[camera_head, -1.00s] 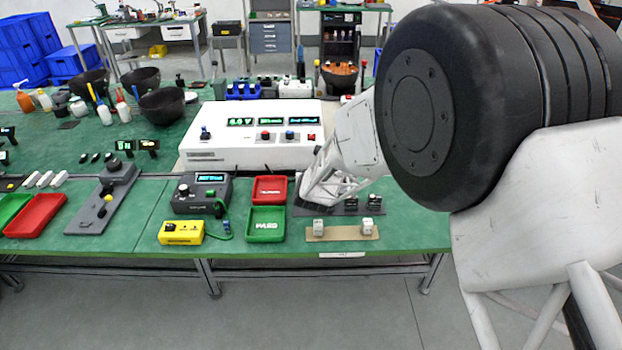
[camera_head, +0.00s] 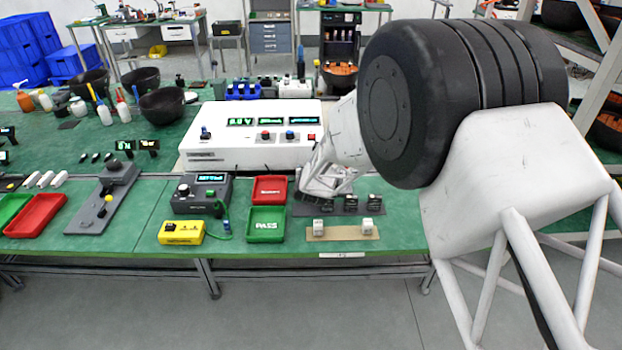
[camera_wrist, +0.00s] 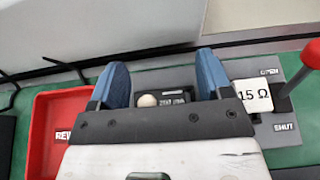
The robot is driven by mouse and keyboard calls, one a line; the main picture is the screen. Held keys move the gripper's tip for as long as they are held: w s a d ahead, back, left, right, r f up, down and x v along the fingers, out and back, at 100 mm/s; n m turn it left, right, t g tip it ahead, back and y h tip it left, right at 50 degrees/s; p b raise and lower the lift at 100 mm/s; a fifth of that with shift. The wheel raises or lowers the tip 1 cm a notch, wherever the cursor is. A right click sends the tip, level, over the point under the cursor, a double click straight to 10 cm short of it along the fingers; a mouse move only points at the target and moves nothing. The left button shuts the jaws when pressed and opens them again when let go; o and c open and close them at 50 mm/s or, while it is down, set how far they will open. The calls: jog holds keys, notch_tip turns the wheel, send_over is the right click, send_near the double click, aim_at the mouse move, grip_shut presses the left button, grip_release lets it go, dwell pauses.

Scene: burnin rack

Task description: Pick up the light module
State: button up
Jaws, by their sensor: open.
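My gripper (camera_wrist: 163,75) is open, with its two blue fingers spread apart in the wrist view. A small black module (camera_wrist: 172,99) with a pale round dome and a small printed label lies between and beneath the fingers. It may be the light module, but I cannot read its label. My gripper's body hides its near side. In the head view my gripper (camera_head: 322,182) is low over the bench, right of the red tray, and hides what is under it.
A red tray (camera_head: 270,189) and a green PASS tray (camera_head: 266,224) lie left of my gripper. A white instrument box (camera_head: 250,155) stands behind. A block marked 15 Ω (camera_wrist: 255,96) and a red handle (camera_wrist: 299,78) are close on the right in the wrist view.

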jog(key=c, duration=1.1)
jog(key=shift+r, duration=1.75)
jog(key=s+d+r, duration=0.1)
jog(key=s+d, duration=0.2)
jog(key=s, duration=1.2)
jog(key=shift+s+r, duration=0.2)
jog(key=shift+s, duration=0.15)
